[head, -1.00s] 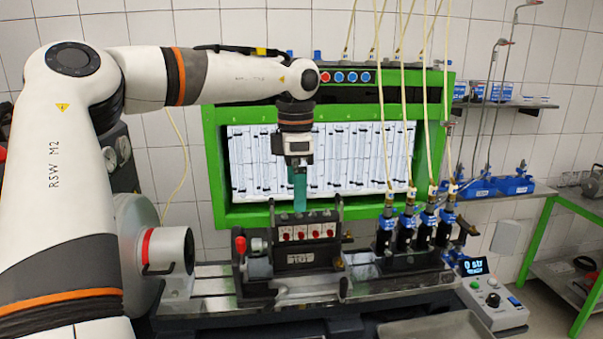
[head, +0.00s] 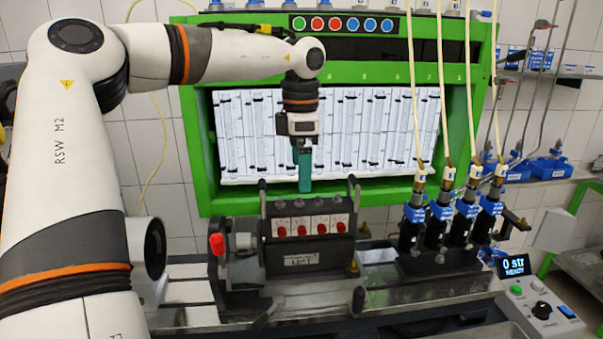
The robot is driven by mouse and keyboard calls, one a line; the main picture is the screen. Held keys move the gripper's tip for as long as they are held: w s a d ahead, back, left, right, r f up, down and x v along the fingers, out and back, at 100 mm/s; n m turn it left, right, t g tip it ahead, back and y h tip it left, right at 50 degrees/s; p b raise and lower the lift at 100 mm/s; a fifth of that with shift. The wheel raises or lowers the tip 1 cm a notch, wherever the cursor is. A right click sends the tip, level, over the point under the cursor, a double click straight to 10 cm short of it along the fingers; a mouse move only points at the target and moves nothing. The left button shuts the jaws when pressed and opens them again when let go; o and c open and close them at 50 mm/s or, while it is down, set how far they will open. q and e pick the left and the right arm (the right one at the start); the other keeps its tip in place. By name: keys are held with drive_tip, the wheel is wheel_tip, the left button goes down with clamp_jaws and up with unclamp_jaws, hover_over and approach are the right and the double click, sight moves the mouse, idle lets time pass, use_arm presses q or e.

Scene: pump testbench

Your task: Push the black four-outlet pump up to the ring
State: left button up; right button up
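The black pump (head: 310,258) sits upright on the bench rail, with a row of four red outlets on its light top plate and an upright black handle at each end. At its left is a light grey round part (head: 242,243) beside a red-knobbed lever (head: 217,244); I cannot tell whether this is the ring or whether the pump touches it. My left gripper (head: 304,180) points down, its teal fingers just above or behind the pump's top middle. The fingers overlap in this view, so their opening is unclear. My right gripper is out of view.
Several blue-and-black injectors (head: 438,220) with pale hoses stand right of the pump. Behind is the green frame (head: 190,110) with glass tubes. A control box (head: 540,305) reading "0 str" sits at the right.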

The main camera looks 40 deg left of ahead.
sight(289, 209)
use_arm(q)
drive_tip(key=shift+w+a+f, duration=0.2)
drive_tip(key=shift+w+f, duration=0.05)
drive_tip(key=shift+f, duration=0.5)
wheel_tip(289, 209, down, 11)
drive_tip(key=shift+s+f+p, duration=0.1)
drive_tip(key=shift+p, duration=1)
drive_tip(key=shift+c, duration=0.2)
drive_tip(key=c, duration=2)
drive_tip(key=shift+b, duration=0.35)
drive_tip(key=shift+c, duration=0.2)
drive_tip(key=shift+s, duration=0.1)
drive_tip(key=shift+s+a, duration=0.55)
drive_tip(key=shift+s, duration=0.25)
drive_tip(key=shift+a, duration=0.1)
